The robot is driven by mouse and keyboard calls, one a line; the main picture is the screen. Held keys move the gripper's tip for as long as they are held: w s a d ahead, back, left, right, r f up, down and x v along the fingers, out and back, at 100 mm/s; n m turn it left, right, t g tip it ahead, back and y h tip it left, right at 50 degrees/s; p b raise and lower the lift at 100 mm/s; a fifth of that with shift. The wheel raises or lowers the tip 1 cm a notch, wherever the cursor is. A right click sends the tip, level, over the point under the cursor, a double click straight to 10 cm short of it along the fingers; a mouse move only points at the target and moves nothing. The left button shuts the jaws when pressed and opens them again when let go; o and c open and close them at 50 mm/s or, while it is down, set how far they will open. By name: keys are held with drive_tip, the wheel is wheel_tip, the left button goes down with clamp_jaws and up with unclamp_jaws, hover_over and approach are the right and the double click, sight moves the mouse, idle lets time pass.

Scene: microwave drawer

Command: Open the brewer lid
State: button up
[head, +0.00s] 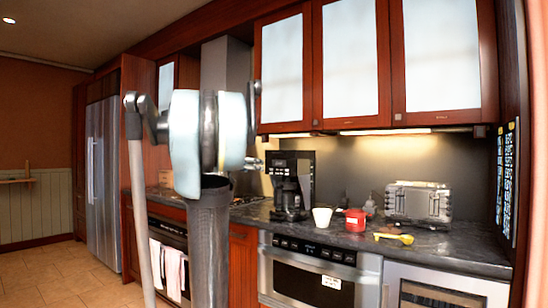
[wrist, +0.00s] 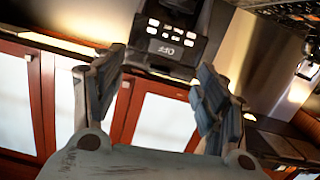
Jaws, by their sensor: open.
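The brewer (head: 306,170) is a black coffee machine with a front panel, standing on the dark counter right of my arm in the head view. A dark jug-like part sits at its front. I cannot make out the lid's position. In the wrist view, which is turned over, the brewer (wrist: 176,42) shows its lit display and buttons beyond my fingertips. My gripper (wrist: 163,62) is open, its two fingers spread wide with nothing between them. It appears apart from the brewer. My arm hides much of the gripper in the head view.
A white cup (head: 322,218), a red pot (head: 355,220), a silver toaster (head: 418,203) and a yellow utensil (head: 394,237) lie right of the brewer on the counter (head: 455,250). Upper cabinets (head: 350,62) hang above. An oven (head: 320,272) is below.

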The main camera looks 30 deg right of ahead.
drive_tip(key=h, duration=0.2)
approach(276, 153)
drive_tip(key=shift+m+t, duration=0.4)
drive_tip(key=x, duration=0.9)
drive_tip(key=shift+s+d+f, duration=0.1)
drive_tip(key=shift+s+d, duration=0.15)
drive_tip(key=shift+s, duration=0.05)
drive_tip(key=c, duration=1.5)
drive_tip(key=shift+a, duration=0.1)
